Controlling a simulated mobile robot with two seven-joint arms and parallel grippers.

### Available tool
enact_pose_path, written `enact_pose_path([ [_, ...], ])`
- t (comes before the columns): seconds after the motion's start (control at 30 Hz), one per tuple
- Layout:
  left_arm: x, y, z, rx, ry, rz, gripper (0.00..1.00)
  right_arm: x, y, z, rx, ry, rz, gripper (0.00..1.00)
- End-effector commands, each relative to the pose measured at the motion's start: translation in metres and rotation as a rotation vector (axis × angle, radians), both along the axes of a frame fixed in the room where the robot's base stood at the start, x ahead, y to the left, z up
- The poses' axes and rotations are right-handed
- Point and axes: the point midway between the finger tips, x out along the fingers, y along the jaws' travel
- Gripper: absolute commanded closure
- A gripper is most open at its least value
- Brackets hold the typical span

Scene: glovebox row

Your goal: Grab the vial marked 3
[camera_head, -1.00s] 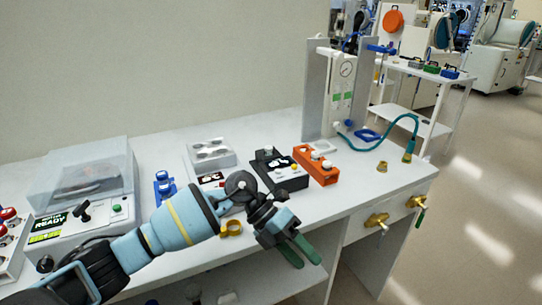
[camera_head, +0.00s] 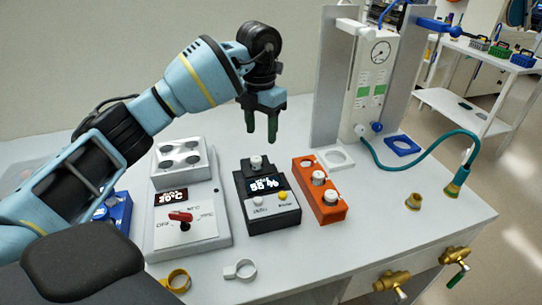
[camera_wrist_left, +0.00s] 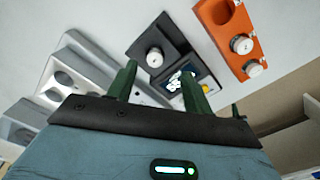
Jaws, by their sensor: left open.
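An orange rack (camera_head: 335,214) stands on the bench right of the black device, with two white-capped vials, a rear one (camera_head: 318,177) and a front one (camera_head: 330,196). Its far slot looks empty. Another white cap (camera_head: 256,162) sits in the black device. I cannot read a number on any vial. My left gripper (camera_head: 261,140) is open and empty, pointing down above and behind the black device, left of the rack. In the left wrist view, the fingers (camera_wrist_left: 158,85) are apart, with the rack (camera_wrist_left: 225,32) at upper right. My right gripper is out of view.
The black device (camera_head: 268,218) has a lit display. A grey heater block (camera_head: 215,230) with a red knob stands left of it. Yellow (camera_head: 177,281) and white (camera_head: 241,270) rings lie in front. A gauge stand (camera_head: 370,85) and teal hose (camera_head: 410,165) are behind right.

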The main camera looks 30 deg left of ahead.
Motion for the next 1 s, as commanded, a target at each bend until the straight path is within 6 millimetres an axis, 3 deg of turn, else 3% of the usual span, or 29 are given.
enact_pose_path([
  [0.2,0.000,0.001,-0.001,0.003,0.001,0.002,0.49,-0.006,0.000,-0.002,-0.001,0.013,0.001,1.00],
  [0.47,-0.001,0.001,-0.024,0.002,0.001,0.000,0.49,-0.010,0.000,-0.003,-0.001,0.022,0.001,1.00],
  [0.67,-0.002,0.002,-0.029,0.002,0.000,0.001,0.49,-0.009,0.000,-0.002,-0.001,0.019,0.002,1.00],
  [1.0,-0.009,0.008,-0.071,0.002,0.000,0.000,0.49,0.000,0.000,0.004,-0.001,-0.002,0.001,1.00],
])
